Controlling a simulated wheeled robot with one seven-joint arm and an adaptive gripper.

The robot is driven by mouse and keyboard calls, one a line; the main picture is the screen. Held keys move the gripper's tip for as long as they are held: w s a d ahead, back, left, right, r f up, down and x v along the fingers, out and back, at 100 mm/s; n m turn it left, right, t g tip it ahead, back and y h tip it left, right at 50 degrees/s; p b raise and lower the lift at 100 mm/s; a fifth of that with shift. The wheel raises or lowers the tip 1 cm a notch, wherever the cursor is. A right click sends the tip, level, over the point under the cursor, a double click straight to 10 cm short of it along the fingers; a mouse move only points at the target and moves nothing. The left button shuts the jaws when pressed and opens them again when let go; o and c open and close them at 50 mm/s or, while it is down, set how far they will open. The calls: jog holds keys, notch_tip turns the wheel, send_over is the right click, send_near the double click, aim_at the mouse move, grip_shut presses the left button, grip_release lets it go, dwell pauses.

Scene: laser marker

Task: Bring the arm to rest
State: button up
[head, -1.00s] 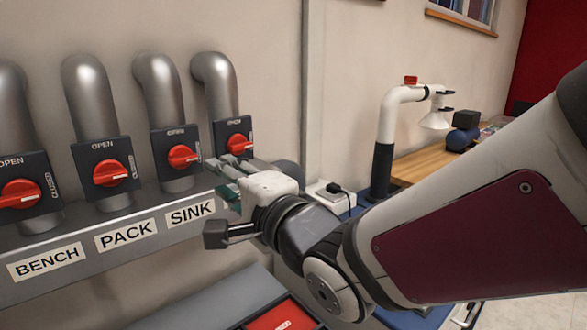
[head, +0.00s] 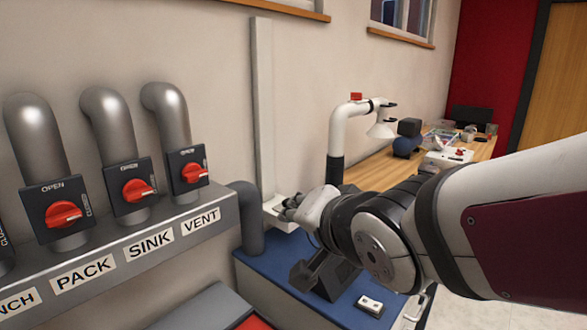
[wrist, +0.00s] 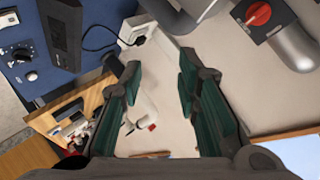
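My gripper (head: 290,208) is to the right of the valve row, above the blue-topped bench, and its fingers are small in the head view. In the wrist view my gripper (wrist: 160,65) shows two green-padded fingers spread wide apart with nothing between them. The nearest valve, with a red handle (head: 193,172) above the VENT label (head: 201,221), is clear of the fingers. A red valve handle also shows at the top right of the wrist view (wrist: 258,14).
A white extraction arm (head: 338,135) stands behind, by a wooden table (head: 375,172). A grey pipe (head: 249,222) lies left of my gripper.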

jog(key=s+d+r+n+g+h+p, duration=0.1)
jog(key=s+d+n+g+h+p, duration=0.2)
jog(key=s+d, duration=0.75)
jog(key=s+d+n+g+p, duration=0.1)
jog(key=s+d+g, duration=0.1)
jog(key=s, duration=0.4)
jog(key=s+d+n+g+h+p, duration=0.1)
jog(key=s+d+g+p, duration=0.1)
jog(key=s+d, duration=0.3)
jog(key=shift+s+d+r+g, duration=0.2)
jog(key=shift+s+g, duration=0.1)
jog(key=shift+s, duration=0.35)
